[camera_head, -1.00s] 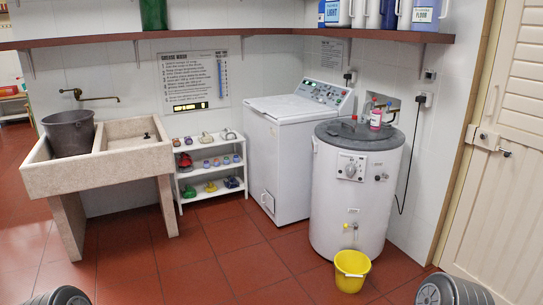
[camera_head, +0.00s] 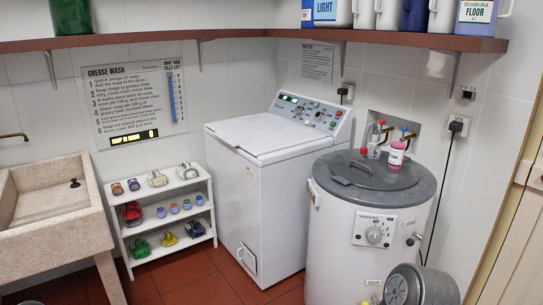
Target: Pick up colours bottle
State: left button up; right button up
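No bottle shows a readable "colours" label, so I cannot tell which one it is. A small pink bottle with a white label (camera_head: 396,155) stands upright on the grey lid of the white round boiler (camera_head: 370,215).
A white top-loading washer (camera_head: 260,190) stands left of the boiler. Taps (camera_head: 376,135) and cables are on the wall behind. A small white rack (camera_head: 167,215) with several coloured items and a stone sink (camera_head: 50,210) stand at left. Red floor shows at the lower left.

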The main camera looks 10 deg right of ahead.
aim_at(398, 145)
jog(key=i+z, duration=0.45)
jog(key=i+j+z, duration=0.1)
jog(key=i+z, duration=0.3)
jog(key=i, duration=0.15)
jog(key=i+j+z, duration=0.3)
jog(key=i+z, duration=0.15)
